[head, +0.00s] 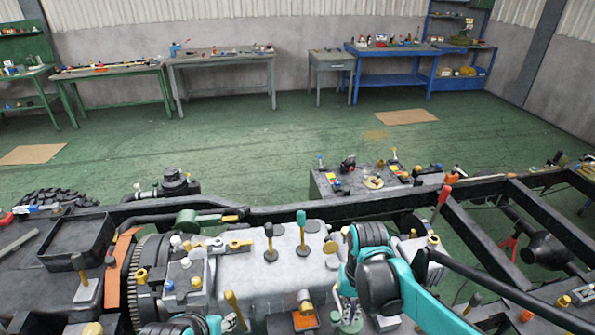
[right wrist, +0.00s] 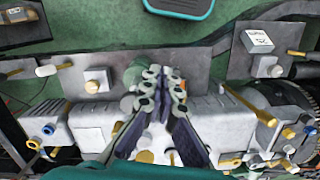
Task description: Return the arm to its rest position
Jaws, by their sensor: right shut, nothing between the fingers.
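My right arm (head: 412,295), teal and black, reaches in from the lower right in the head view. Its gripper (head: 347,312) points down over the grey engine block (head: 240,275) of the chassis. In the right wrist view the two dark fingers of the gripper (right wrist: 165,78) are together at the tips with nothing between them. The grey casting lies behind them; I cannot tell how far the tips are from it. A small teal and black part of my left arm (head: 205,324) shows at the bottom edge of the head view, without its gripper.
Black frame rails (head: 480,225) run to the right. Upright tools, such as a teal-handled one (head: 301,220), stand on the engine near my right arm. A black tray (head: 75,245) lies at left. A grey parts table (head: 330,190) stands behind. Open green floor (head: 250,140) lies beyond.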

